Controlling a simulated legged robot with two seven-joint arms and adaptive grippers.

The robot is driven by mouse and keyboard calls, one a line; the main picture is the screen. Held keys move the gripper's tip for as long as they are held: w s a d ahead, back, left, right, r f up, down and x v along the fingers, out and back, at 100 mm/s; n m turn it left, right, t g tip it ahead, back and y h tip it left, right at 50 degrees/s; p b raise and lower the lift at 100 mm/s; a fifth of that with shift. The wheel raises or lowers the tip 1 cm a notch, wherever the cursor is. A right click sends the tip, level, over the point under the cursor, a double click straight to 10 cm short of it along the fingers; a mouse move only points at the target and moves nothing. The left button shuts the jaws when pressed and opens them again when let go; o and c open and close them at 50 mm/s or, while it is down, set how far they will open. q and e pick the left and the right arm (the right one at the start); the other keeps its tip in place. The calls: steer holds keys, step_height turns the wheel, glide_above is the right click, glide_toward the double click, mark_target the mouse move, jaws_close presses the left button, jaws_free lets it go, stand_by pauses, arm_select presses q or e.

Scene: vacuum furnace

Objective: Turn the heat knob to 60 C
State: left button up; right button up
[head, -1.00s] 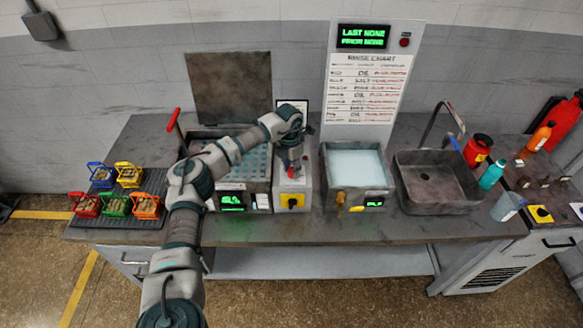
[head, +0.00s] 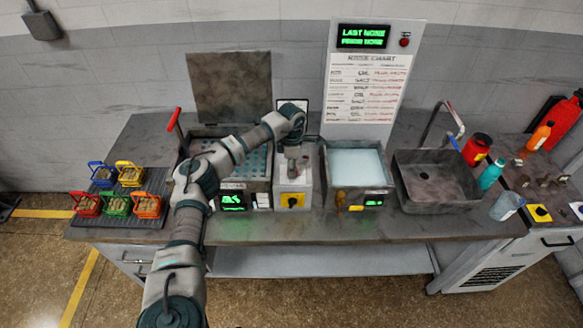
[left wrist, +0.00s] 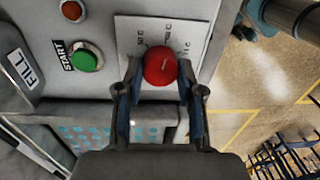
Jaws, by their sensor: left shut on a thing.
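The red heat knob (left wrist: 160,66) sits on a white dial plate (left wrist: 132,30) with small temperature marks in the left wrist view. The marks are too small to read surely, and I cannot tell which one the knob points at. My left gripper (left wrist: 160,76) has one finger on each side of the knob and is shut on it. In the head view my left gripper (head: 292,167) points down over the control box (head: 279,186) and hides the knob. My right gripper is not in view.
A green START button (left wrist: 84,60) is close by the dial. An open tank with a red-handled lever (head: 174,120) is left, a water-filled tank (head: 355,165) right. Several coloured baskets (head: 118,205) stand far left.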

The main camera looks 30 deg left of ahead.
arm_select(q)
steer(key=shift+f, duration=0.15)
stand_by(0.3)
steer(key=o, duration=1)
steer(key=shift+c, duration=0.2)
steer(key=shift+o, duration=0.9)
steer(key=shift+w, duration=0.2)
step_height(320, 180, up, 12)
steer(key=shift+w+a+f, duration=0.15)
steer(key=shift+w+a, duration=0.1)
steer(key=shift+w, duration=0.15)
